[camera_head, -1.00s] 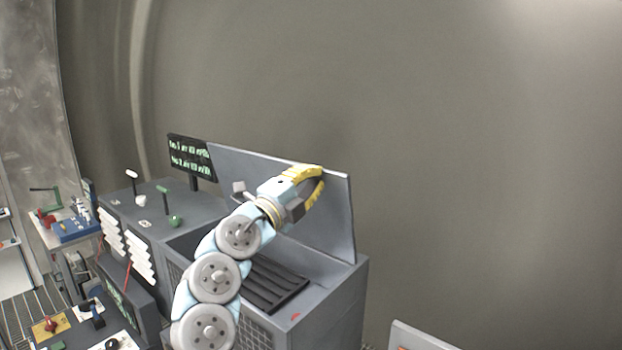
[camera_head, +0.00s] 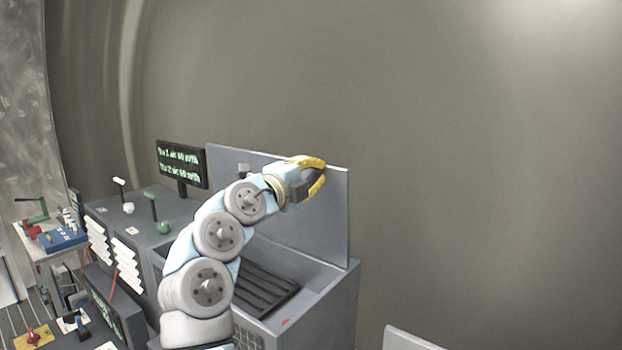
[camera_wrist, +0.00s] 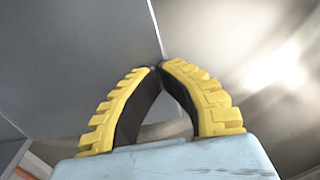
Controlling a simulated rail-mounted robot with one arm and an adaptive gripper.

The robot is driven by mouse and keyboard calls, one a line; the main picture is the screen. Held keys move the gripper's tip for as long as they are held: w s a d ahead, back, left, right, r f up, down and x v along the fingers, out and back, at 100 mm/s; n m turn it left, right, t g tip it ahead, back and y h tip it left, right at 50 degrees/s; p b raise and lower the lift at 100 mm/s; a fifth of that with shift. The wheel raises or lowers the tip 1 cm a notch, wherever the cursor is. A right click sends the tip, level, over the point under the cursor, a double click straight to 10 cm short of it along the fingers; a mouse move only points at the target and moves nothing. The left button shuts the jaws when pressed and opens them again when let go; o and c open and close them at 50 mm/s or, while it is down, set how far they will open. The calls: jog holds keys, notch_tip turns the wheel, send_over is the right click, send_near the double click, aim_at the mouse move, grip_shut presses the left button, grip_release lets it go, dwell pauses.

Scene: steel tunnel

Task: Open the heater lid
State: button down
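The heater (camera_head: 335,300) is a grey box with a dark slatted top (camera_head: 262,290). Its flat grey lid (camera_head: 320,235) stands upright along the back edge, clear of the slats. My gripper (camera_head: 318,184) is in front of the lid's upper right corner, with its yellow fingers at about the height of the top edge. In the wrist view, the fingertips of my gripper (camera_wrist: 159,68) meet beside the lid's edge, with the lid (camera_wrist: 75,60) filling the left side. I cannot tell whether the edge is pinched between the tips. My arm hides part of the lid and slats.
Left of the heater is a grey cabinet (camera_head: 160,232) with levers and a black display (camera_head: 182,165) with green text. A workbench (camera_head: 48,248) with small tools stands farther left. A pale panel (camera_head: 408,340) shows at the bottom right. The curved tunnel wall is behind.

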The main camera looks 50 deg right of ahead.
jog(key=shift+d+r+y, duration=0.25)
jog(key=shift+d+y, duration=0.25)
jog(key=shift+d, duration=0.5)
jog(key=shift+a, duration=0.1)
jog(key=a+b, duration=0.1)
jog(key=a, duration=1.2)
jog(key=shift+s+a+b, duration=0.3)
jog(key=shift+s+a, duration=0.05)
jog(key=shift+s, duration=0.1)
jog(key=shift+r, duration=0.1)
